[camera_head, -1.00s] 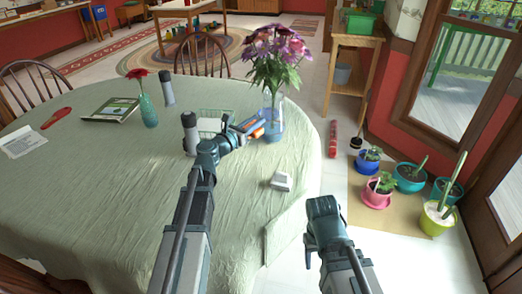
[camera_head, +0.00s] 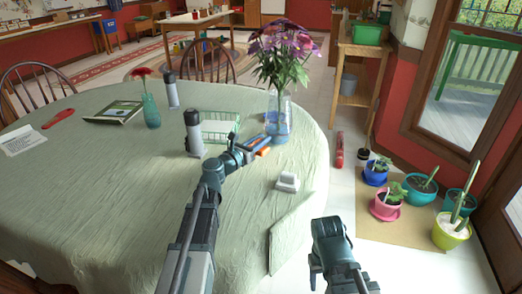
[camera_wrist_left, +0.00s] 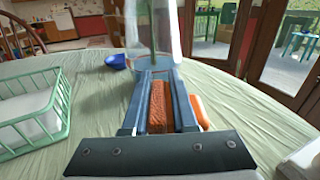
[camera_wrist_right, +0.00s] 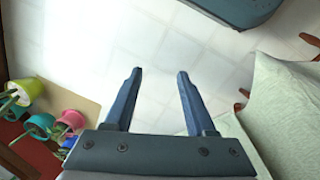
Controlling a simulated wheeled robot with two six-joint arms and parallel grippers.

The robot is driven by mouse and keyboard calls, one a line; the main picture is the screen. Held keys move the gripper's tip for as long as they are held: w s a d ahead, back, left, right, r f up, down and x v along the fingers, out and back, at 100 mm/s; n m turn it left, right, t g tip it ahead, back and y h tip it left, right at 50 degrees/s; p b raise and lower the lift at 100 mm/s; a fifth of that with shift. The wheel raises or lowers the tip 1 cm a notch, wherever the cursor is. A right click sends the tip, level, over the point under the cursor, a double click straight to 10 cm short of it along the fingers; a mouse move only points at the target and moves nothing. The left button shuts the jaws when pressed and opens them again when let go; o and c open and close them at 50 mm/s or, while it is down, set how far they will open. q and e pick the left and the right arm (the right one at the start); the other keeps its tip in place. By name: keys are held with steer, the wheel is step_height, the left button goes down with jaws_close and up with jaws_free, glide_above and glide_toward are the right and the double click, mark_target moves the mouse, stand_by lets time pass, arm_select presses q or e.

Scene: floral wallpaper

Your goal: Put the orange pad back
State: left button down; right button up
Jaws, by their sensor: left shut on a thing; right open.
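My left gripper (camera_head: 258,144) is shut on the orange pad (camera_wrist_left: 159,106), which lies between its blue fingers in the left wrist view. It is low over the right part of the table, in front of the glass vase (camera_head: 283,118). A second orange piece (camera_wrist_left: 200,112) shows just right of the fingers; its full shape is hidden. A green wire basket (camera_head: 218,128) with something white inside stands behind and left of the gripper; it also shows in the left wrist view (camera_wrist_left: 62,122). My right gripper (camera_wrist_right: 157,88) is open and empty over the floor beside the table.
A dark-topped canister (camera_head: 193,134) stands left of my left gripper, another (camera_head: 171,92) farther back. A white block (camera_head: 287,181) lies near the table's right edge. Potted plants (camera_head: 386,201) stand on the floor at right.

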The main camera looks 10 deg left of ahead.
arm_select(q)
steer(key=shift+f+b, duration=0.65)
steer(key=shift+f, duration=0.5)
arm_select(e)
steer(key=shift+f, duration=1.15)
steer(key=shift+f, duration=0.1)
arm_select(q)
steer(key=shift+f, duration=0.2)
steer(key=c, duration=0.7)
jaws_free()
steer(key=shift+r, duration=0.1)
steer(key=shift+r, duration=0.2)
steer(key=shift+o, duration=0.3)
steer(key=v, duration=1.2)
steer(key=shift+f, duration=0.1)
